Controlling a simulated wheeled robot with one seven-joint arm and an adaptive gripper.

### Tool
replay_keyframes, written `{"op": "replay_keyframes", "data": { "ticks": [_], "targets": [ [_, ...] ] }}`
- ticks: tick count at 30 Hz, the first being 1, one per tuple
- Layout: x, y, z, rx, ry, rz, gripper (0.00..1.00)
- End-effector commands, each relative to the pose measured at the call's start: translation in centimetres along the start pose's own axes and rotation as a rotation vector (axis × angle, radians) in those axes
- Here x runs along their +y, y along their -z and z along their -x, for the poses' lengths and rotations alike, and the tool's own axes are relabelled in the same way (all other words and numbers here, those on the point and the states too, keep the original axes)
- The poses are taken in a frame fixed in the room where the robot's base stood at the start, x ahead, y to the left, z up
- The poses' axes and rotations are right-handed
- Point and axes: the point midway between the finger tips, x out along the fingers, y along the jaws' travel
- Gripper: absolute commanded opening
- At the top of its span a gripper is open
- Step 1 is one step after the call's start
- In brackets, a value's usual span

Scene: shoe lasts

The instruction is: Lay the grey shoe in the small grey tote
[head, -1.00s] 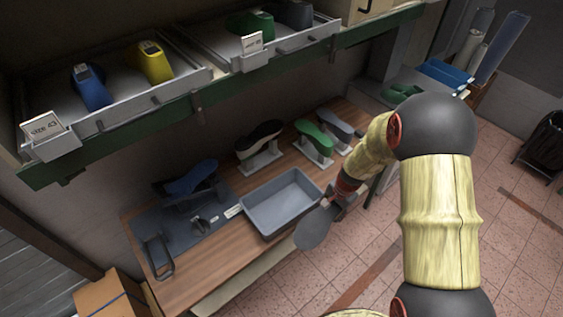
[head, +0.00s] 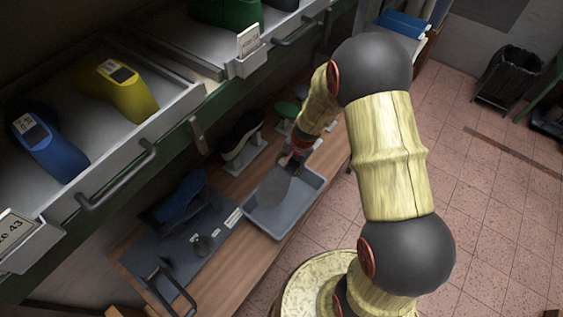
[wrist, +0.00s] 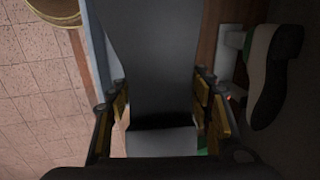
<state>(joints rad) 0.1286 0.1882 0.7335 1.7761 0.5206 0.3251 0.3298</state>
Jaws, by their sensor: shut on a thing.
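The grey shoe (head: 272,190) is held in my gripper (head: 292,160). In the head view it hangs over the small grey tote (head: 298,207), covering part of its inside. I cannot tell how high it is above the tote floor. In the wrist view the grey shoe (wrist: 155,65) fills the space between the fingers of my gripper (wrist: 160,112), which are shut on it from both sides. A narrow strip of the tote (wrist: 96,45) shows left of the shoe there. My arm hides part of the bench behind the gripper.
The tote stands on a wooden bench (head: 232,270). A black shoe (head: 243,132) on a stand and a green shoe (head: 287,109) are behind it. A blue shoe (head: 182,197) sits on a dark mat to the left. A shelf with trays (head: 150,135) overhangs the bench.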

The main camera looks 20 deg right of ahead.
Motion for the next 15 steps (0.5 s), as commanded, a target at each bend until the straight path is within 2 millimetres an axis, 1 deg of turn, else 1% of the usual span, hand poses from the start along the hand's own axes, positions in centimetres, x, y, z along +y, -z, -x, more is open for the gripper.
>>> {"op": "replay_keyframes", "data": {
  "ticks": [5,15],
  "targets": [
    [0.2,0.0,-1.1,0.0,0.0,0.0,0.13],
    [0.9,0.1,-4.1,0.001,0.001,0.001,0.13]
  ]
}}
